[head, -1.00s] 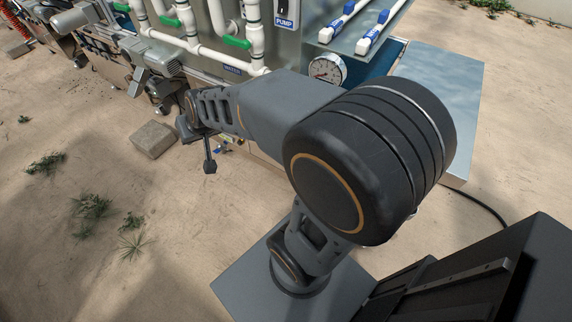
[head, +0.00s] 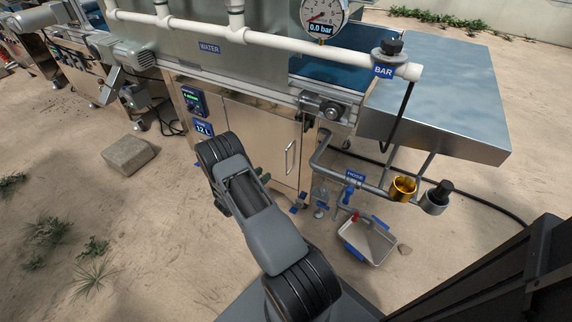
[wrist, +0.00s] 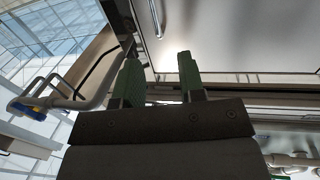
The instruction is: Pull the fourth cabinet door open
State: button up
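A metal cabinet door (head: 255,135) with a vertical bar handle (head: 290,158) stands below the seeder, at its right end, and looks shut. I cannot tell whether it is the fourth. My gripper (head: 262,174) is low in front of this door, left of the handle, partly hidden by my arm in the head view. In the wrist view, the gripper's two green fingers (wrist: 160,78) are apart with nothing between them. A pale panel, apparently the door (wrist: 235,35), fills the upper right there, with the handle (wrist: 156,20) beyond the fingers at the top. The fingers look clear of the handle.
Right of the cabinet, a pipe (head: 335,172) with valves runs out above a metal basin (head: 368,240). A steel table (head: 440,90) juts out at the right. A concrete block (head: 129,155) lies on the sand at the left. The sand between block and cabinet is mostly clear.

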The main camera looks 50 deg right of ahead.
jog(key=shift+d+f+b, duration=0.15)
jog(key=shift+d+b, duration=0.7)
jog(key=shift+d, duration=2.6)
jog(key=shift+d+f+b, duration=0.1)
jog(key=shift+d+b, duration=0.75)
jog(key=shift+d, duration=2.55)
grip_shut()
